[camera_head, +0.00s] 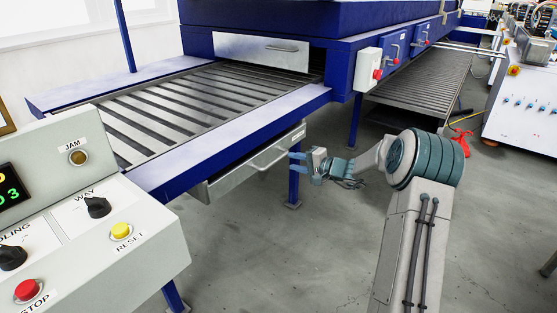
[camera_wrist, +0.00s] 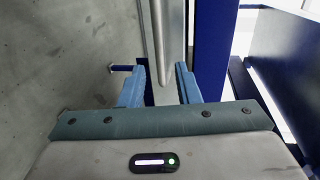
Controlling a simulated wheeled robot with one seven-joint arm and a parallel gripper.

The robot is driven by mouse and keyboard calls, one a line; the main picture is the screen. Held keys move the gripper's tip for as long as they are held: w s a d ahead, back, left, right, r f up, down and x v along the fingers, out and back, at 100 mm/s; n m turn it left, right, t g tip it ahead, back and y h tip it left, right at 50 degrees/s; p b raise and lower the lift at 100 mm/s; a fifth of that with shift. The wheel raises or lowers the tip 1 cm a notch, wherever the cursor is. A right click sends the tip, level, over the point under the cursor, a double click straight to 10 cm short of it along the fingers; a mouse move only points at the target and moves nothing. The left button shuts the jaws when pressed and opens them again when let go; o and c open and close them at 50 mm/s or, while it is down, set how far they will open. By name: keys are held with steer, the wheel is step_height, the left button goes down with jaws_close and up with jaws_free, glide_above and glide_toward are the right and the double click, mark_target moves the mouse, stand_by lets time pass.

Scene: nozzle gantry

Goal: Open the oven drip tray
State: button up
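The drip tray (camera_head: 232,180) is a grey metal drawer slung under the blue conveyor frame, with a long bar handle (camera_head: 268,159) on its front. It looks pushed in. My gripper (camera_head: 296,166) is just right of the handle's right end in the head view. In the wrist view, my gripper (camera_wrist: 158,88) has its two blue fingers apart, with the handle bar (camera_wrist: 158,45) lying between them in the picture. I cannot tell how deep the bar sits between the fingers or whether they touch it. Nothing is gripped.
A blue frame leg (camera_head: 294,185) stands close behind my gripper. The slatted conveyor (camera_head: 170,105) is above the tray. A control panel (camera_head: 85,210) fills the lower left. Grey floor (camera_head: 290,260) is clear in front. A red object (camera_head: 462,140) lies on the floor at the right.

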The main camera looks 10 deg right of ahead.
mark_target(280, 159)
steer(key=x, duration=0.7)
steer(key=shift+w+a, duration=0.1)
steer(key=shift+w, duration=0.1)
jaws_close()
